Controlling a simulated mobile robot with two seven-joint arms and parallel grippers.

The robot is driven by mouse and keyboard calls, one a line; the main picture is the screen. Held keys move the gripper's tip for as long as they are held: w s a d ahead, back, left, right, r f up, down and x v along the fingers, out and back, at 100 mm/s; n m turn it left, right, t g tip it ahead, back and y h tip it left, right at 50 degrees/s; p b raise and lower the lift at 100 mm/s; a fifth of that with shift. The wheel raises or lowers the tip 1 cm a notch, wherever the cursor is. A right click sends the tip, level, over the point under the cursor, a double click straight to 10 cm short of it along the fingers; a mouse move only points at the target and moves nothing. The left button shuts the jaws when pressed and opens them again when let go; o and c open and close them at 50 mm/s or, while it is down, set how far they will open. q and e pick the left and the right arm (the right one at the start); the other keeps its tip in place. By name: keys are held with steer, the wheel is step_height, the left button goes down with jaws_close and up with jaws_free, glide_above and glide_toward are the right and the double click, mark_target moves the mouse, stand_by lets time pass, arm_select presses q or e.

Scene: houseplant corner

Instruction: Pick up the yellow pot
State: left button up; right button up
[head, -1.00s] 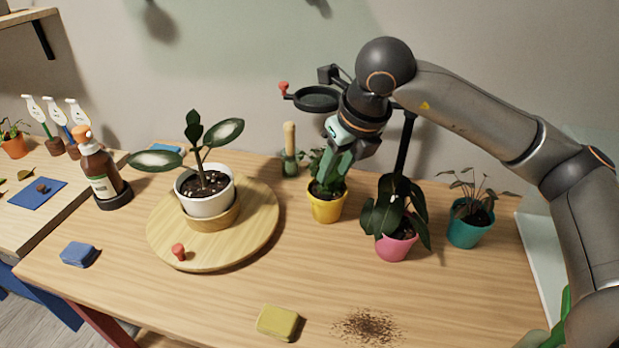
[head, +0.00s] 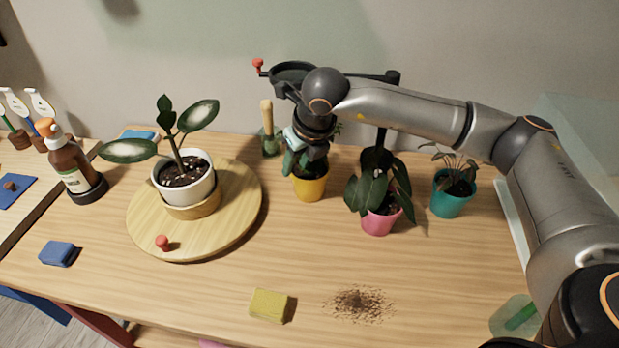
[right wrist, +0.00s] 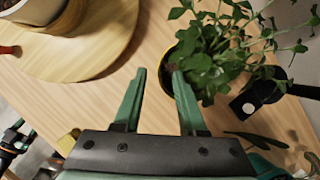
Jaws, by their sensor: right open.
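The yellow pot (head: 311,188) stands upright on the wooden table, with a leafy green plant in it. My right gripper (head: 302,163) is at the plant, just above and slightly left of the pot, and hides part of the leaves. In the right wrist view the two green fingers (right wrist: 160,76) are apart with nothing held between them. The right finger reaches the near edge of the plant and the pot's yellow rim (right wrist: 165,62); I cannot tell whether it touches. My left gripper is not in view.
A pink pot (head: 378,222) and a teal pot (head: 450,200) stand to the right. A white pot (head: 186,186) sits on a round wooden board (head: 240,215) to the left. A wooden-handled tool (head: 267,128) stands close behind. The table front holds a yellow sponge (head: 269,305) and spilled soil (head: 358,304).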

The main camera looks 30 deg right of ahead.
steer(key=shift+x, duration=1.15)
jaws_close()
steer(key=shift+r, duration=0.1)
stand_by(0.4)
